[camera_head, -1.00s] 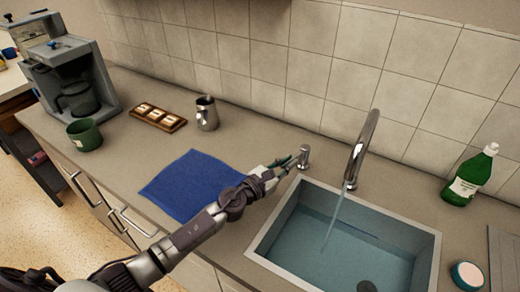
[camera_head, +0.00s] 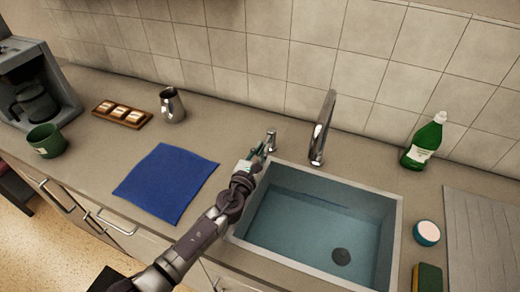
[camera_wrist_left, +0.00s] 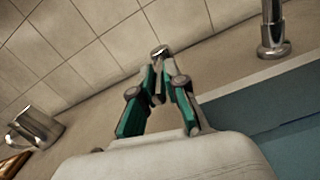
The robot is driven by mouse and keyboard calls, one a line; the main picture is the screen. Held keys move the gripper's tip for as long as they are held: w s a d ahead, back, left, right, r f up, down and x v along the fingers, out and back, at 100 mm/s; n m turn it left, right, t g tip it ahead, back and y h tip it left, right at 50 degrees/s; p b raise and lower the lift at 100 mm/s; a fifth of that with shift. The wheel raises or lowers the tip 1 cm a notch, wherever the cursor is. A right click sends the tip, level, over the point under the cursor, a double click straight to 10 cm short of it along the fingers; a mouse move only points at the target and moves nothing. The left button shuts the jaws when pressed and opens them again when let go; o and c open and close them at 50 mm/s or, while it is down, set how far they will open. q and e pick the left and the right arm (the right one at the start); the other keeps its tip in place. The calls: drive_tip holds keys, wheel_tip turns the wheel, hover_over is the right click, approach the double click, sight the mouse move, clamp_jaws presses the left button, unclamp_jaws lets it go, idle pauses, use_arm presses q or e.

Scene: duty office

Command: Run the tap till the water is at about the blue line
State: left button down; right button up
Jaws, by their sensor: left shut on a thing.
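The tap spout (camera_head: 322,128) stands behind the sink (camera_head: 398,225), and no stream falls from it. The tap handle (camera_head: 270,137) is a small metal post left of the spout. My left gripper (camera_head: 262,152) is shut on the handle; in the left wrist view its fingertips close around the metal handle top (camera_wrist_left: 160,50). Water (camera_head: 310,228) covers the sink floor and the drain (camera_head: 341,256). A thin dark blue line (camera_head: 325,198) shows on the sink's back wall, close to the water's edge; I cannot tell their exact gap. My right gripper is out of view.
A blue cloth (camera_head: 168,183) lies left of the sink. A metal jug (camera_head: 172,105), a wooden tray (camera_head: 122,113), a green mug (camera_head: 47,140) and a coffee machine (camera_head: 40,85) stand further left. A green bottle (camera_head: 424,143), white-topped tub (camera_head: 427,232) and sponge (camera_head: 428,278) are at right.

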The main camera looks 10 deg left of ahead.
use_arm(q)
drive_tip(key=c, duration=1.2)
unclamp_jaws()
drive_tip(key=shift+s, duration=0.1)
drive_tip(key=v, duration=1.2)
drive_tip(key=shift+f, duration=0.1)
